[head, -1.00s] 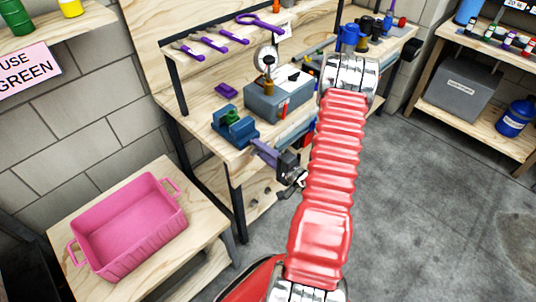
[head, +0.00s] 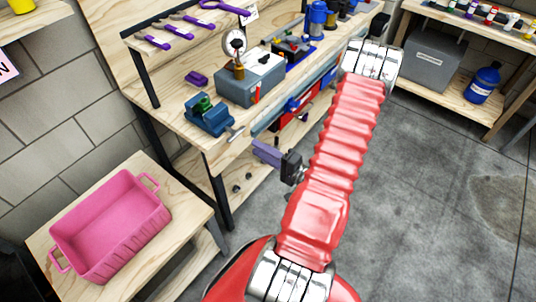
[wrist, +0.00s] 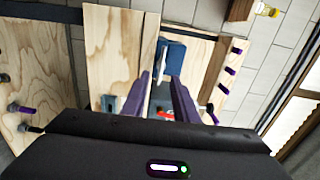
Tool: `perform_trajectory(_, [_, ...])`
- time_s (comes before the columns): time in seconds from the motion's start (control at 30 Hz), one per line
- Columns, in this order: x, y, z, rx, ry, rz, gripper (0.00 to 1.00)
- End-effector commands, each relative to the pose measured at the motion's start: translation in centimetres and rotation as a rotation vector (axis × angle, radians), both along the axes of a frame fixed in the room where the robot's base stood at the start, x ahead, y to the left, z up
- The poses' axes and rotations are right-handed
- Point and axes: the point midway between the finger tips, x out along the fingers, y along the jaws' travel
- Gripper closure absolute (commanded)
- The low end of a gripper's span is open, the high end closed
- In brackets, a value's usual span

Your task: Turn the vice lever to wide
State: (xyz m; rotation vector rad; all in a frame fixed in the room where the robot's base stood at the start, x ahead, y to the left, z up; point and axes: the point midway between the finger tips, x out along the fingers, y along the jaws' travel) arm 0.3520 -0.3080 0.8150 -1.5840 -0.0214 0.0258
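The blue vice (head: 209,118) sits at the front edge of the wooden workbench, with a green piece (head: 203,103) at its jaws. Its thin silver lever (head: 236,134) sticks out at the front, toward the lower right. My gripper (head: 258,147) is just in front of and below the lever, apart from it in the head view. In the wrist view my gripper (wrist: 160,76) shows two purple fingers spread apart with nothing held between them. The blue vice (wrist: 173,56) is beyond the fingertips, with a pale bar, likely the lever, before it.
A grey toolbox (head: 250,85) stands beside the vice, and a small purple block (head: 196,78) lies behind. A pink basket (head: 110,225) stands on a low table at left. Purple-handled tools (head: 180,44) hang above the bench. The floor at right is clear.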

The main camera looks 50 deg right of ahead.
Motion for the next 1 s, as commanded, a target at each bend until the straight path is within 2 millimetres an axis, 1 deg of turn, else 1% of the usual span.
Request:
perform_trajectory(0.1, [-1.4, -0.1, 0.0, 0.0, 0.001, -0.003, 0.73])
perform_trajectory(0.23, [-2.4, -0.1, 0.0, 0.0, 0.0, -0.002, 0.73])
perform_trajectory(0.33, [-2.8, -0.1, 0.0, 0.0, 0.0, -0.001, 0.73])
perform_trajectory(1.0, [-3.0, -0.1, 0.0, 0.001, 0.0, 0.0, 0.73])
